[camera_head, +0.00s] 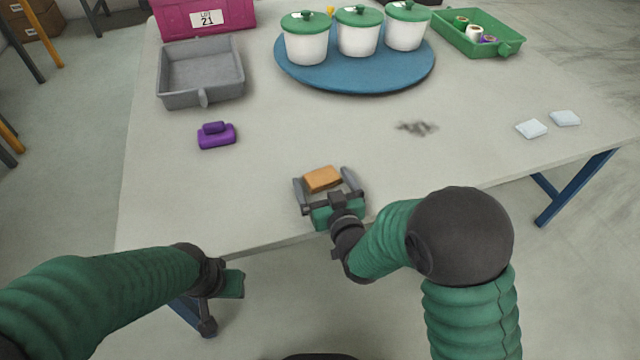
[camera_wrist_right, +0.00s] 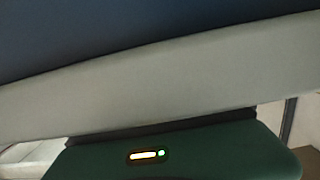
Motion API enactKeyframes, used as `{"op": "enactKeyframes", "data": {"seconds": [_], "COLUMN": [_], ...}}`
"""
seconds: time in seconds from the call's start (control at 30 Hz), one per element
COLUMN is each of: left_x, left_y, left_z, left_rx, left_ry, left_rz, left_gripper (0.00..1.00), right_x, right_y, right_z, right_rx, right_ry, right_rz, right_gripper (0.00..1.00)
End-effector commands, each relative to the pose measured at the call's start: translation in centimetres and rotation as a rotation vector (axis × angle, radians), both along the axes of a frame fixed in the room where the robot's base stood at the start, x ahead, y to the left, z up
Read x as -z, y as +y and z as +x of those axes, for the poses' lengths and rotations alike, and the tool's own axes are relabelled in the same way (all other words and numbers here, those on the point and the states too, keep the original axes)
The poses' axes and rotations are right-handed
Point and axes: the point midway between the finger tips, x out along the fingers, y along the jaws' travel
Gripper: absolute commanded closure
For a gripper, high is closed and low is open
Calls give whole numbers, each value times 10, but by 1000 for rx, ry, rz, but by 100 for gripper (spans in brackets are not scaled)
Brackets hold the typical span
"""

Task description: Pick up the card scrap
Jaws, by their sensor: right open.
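The card scrap (camera_head: 322,179) is a small tan-brown piece near the table's front edge in the head view. My right gripper (camera_head: 322,177) is open, with its two grey fingers on either side of the scrap. I cannot tell whether the fingers touch it or how high they are above the table. In the right wrist view the green gripper housing (camera_wrist_right: 200,155) fills the bottom, and the scrap does not show there. My left gripper (camera_head: 232,285) hangs low in front of the table edge; its fingers cannot be made out.
On the table (camera_head: 270,130) are a purple brush-like object (camera_head: 216,136), a grey tray (camera_head: 202,99), a blue round board (camera_head: 355,82) with white green-lidded pots (camera_head: 357,38), a green tray (camera_head: 505,48), two pale squares (camera_head: 532,128) and a dark smudge (camera_head: 417,128).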

Motion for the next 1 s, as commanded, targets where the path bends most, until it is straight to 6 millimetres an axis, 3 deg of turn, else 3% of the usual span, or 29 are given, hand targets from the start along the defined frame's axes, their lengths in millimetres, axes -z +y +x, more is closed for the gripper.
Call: {"op": "enactKeyframes", "data": {"seconds": [0.23, 0.7, 0.9, 1.0], "left_x": [1, 1, 0, -8], "left_y": [0, 0, 0, 0], "left_z": [0, 0, 0, 0], "left_rx": [1, 1, 1, 1], "left_ry": [-1, -1, -1, 0], "left_rz": [0, 0, 0, 0], "left_gripper": [64, 64, 64, 64], "right_x": [0, 0, -1, -14], "right_y": [1, 1, 1, 1], "right_z": [4, 4, 4, 4], "right_rx": [1, 1, 1, 1], "right_ry": [0, 0, -1, -2], "right_rz": [0, 0, 0, 0], "right_gripper": [0, 60, 61, 61]}}
